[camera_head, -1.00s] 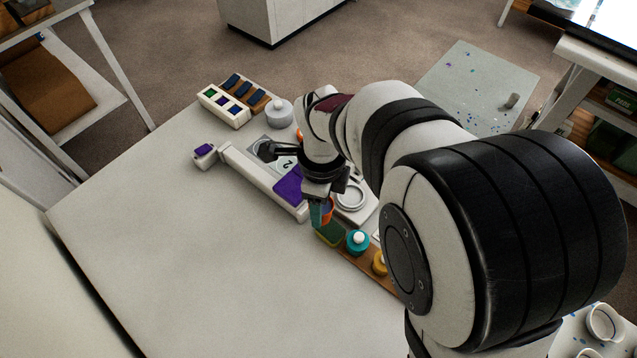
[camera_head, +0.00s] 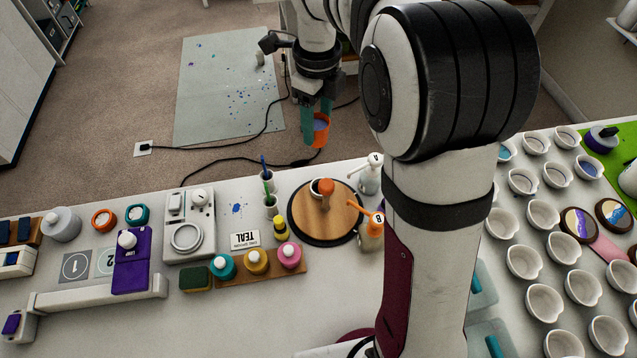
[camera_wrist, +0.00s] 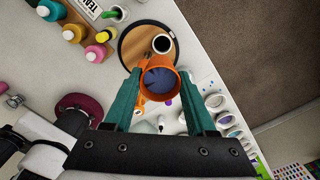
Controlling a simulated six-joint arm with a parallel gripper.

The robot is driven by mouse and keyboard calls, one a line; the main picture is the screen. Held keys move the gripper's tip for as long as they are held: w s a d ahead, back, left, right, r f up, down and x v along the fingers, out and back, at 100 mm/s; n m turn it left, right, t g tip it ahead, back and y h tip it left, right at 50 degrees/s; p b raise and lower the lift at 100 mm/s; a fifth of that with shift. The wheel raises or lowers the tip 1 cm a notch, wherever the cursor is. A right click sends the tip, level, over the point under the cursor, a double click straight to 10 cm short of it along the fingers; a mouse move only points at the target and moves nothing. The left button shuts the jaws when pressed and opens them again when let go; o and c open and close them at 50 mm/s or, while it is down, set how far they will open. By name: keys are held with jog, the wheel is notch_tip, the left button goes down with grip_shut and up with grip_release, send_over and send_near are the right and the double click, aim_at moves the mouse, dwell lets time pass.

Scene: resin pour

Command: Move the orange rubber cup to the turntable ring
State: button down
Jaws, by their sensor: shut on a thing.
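My gripper (camera_head: 317,114) has teal fingers shut on the orange rubber cup (camera_head: 321,131), held in the air near the table's far edge. In the wrist view the cup (camera_wrist: 162,80) sits between the fingers (camera_wrist: 159,86), and its inside looks blue-purple. The turntable (camera_head: 303,225) is a round wooden disc with a black rim, below the cup in the head view. A white ring with a dark inside (camera_wrist: 162,44) is on the turntable (camera_wrist: 135,47) in the wrist view. In the head view an orange-topped piece (camera_head: 326,188) partly hides the ring.
Pump bottles (camera_head: 371,230) stand right of the turntable. Capped colour bottles (camera_head: 256,261) sit on a wooden strip. Several white cups (camera_head: 524,262) fill the right.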

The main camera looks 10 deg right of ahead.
aim_at(322, 142)
jog(key=f, duration=1.8)
jog(key=shift+d, duration=0.4)
jog(key=shift+c, duration=1.1)
grip_release()
notch_tip(322, 142, up, 12)
jog(key=shift+r, duration=0.1)
jog(key=s+a+r+n+y, duration=0.1)
jog(key=s+r+n, duration=0.1)
jog(key=s+n, duration=0.8)
jog(key=s+a+r+n, duration=0.2)
jog(key=s+n, duration=0.9)
jog(key=s, duration=0.6)
jog(key=shift+s+r+y, duration=0.35)
jog(key=shift+r+y, duration=0.05)
jog(key=shift+r, duration=0.4)
